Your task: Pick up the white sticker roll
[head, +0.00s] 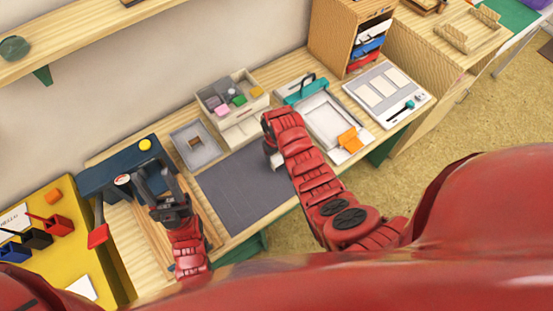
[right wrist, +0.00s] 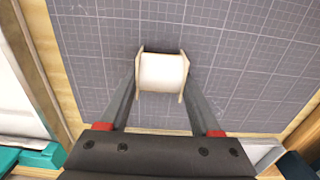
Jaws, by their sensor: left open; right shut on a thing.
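The white sticker roll (right wrist: 162,72) is a short white cylinder with pale flanges at both ends. In the right wrist view it sits between the two fingertips of my right gripper (right wrist: 160,95), which is shut on it. The dark grey grid mat (right wrist: 240,50) lies behind it. I cannot tell whether the roll touches the mat. In the head view my right gripper (head: 272,158) is over the mat's right part, and the arm hides most of it. My left gripper (head: 165,190) is open at the left, near the dark blue device.
The dark blue device (head: 110,175) stands left of the mat. A grey tray (head: 196,145) and an organizer with coloured blocks (head: 232,102) stand behind it. A teal-edged paper trimmer (head: 325,118) is to the right, with an orange piece (head: 350,140) on it. The mat's middle is clear.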

